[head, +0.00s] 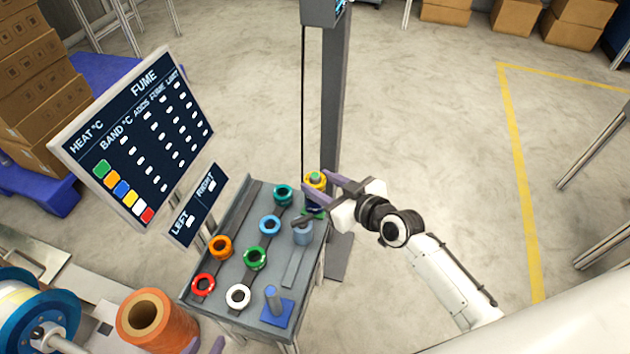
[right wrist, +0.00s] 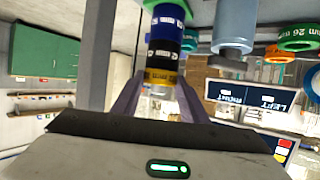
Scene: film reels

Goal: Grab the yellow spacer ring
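In the right wrist view, which is upside down, the yellow ring (right wrist: 162,77) is stacked with black, blue and green rings. My right gripper (head: 317,191) is open at the yellow ring; its purple fingers lie on either side of the ring, and a gap shows beside it in the wrist view. My left gripper (head: 205,345) shows only purple fingertips at the bottom edge, spread apart and empty.
The grey rack (head: 240,215) also holds teal, light blue, orange, green, red and white rings, a grey-blue cylinder (head: 303,233) and a blue post (head: 273,301). A sign board (head: 135,135) stands left. A dark column (head: 333,100) rises behind.

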